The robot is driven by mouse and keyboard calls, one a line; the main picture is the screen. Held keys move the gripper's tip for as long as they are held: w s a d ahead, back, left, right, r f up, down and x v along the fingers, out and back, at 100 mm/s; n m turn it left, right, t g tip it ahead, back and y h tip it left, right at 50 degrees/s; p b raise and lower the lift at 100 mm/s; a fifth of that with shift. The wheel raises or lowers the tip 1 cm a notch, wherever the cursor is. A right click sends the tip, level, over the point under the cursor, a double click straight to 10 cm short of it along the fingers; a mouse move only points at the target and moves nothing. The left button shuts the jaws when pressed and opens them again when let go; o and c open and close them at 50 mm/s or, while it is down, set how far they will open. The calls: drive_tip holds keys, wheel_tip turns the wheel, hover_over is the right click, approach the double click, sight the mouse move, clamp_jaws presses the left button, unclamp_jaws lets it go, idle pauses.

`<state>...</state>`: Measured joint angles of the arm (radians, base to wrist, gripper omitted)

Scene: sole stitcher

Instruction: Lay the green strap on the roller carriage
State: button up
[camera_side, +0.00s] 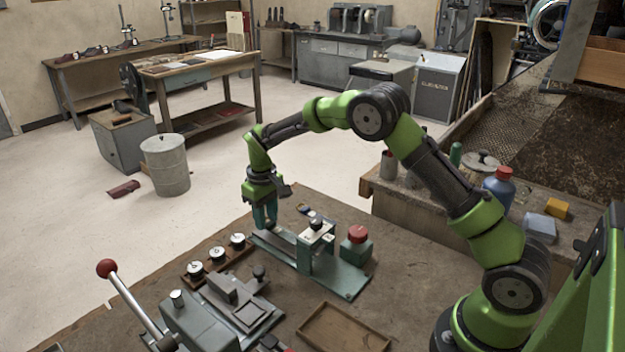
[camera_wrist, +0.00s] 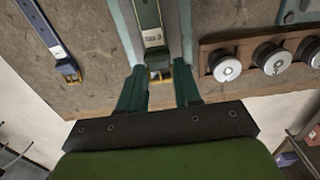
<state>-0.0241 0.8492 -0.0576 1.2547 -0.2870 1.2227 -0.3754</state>
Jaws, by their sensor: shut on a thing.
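The green strap (camera_wrist: 150,25) shows in the wrist view, with a brass-coloured buckle (camera_wrist: 158,74) at its near end. My gripper (camera_wrist: 159,80) is shut on this buckle end, one finger on each side. The strap runs lengthwise over a pale teal channel (camera_wrist: 186,25), which looks like part of the roller carriage. Whether the strap touches it I cannot tell. In the side view my gripper (camera_side: 265,221) points down at the left end of the teal fixture (camera_side: 345,284), where a clamp block (camera_side: 316,238) stands mid-way. The strap is hard to make out there.
A blue strap (camera_wrist: 48,35) lies beside the channel. A teal box with a red button (camera_side: 357,234), a red-knobbed lever (camera_side: 107,268) and an empty wooden tray (camera_side: 345,332) stand nearby.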

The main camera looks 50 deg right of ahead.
drive_tip(key=shift+f, duration=0.7)
drive_tip(key=o, duration=1)
drive_tip(key=shift+f, duration=0.15)
drive_tip(key=shift+o, duration=0.2)
